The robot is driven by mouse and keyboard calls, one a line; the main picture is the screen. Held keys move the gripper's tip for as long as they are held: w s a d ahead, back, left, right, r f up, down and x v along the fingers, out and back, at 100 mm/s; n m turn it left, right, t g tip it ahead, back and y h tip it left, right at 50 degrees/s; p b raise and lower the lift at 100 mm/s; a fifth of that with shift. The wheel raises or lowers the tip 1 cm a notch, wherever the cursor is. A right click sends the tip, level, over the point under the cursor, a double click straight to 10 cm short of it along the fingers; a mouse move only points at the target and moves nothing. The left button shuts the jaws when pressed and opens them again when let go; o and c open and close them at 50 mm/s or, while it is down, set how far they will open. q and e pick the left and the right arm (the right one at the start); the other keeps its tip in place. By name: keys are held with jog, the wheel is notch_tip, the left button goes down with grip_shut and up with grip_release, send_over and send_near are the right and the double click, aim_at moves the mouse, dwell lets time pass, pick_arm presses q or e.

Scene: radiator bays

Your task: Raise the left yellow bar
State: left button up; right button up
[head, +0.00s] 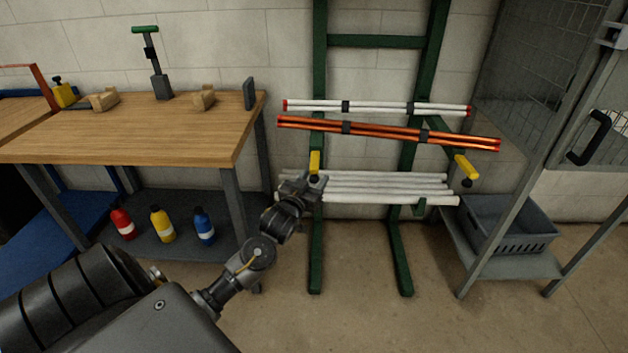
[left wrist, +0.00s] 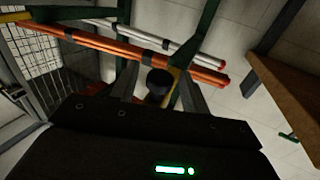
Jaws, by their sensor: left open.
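The left yellow bar (head: 314,162) is a short yellow arm at the left green upright of the rack, below the copper pipes. In the left wrist view its yellow part (left wrist: 175,74) shows behind a round black knob (left wrist: 158,82). My left gripper (head: 313,183) is just below and in front of the bar in the head view. Its fingers are open on either side of the knob in the left wrist view (left wrist: 158,92); I cannot tell whether they touch it. A second yellow bar (head: 467,167) with a black knob slants down on the right. My right gripper is not in view.
Copper pipes (head: 385,132) and white pipes with red ends (head: 380,107) lie above the left bar on the green rack (head: 319,60). More white pipes (head: 390,188) lie behind my gripper. A wooden workbench (head: 150,130) stands left; a grey crate (head: 510,230) stands right.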

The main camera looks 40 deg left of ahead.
pick_arm(q)
jog(key=shift+w, duration=0.25)
grip_shut()
jog(key=shift+r, duration=0.1)
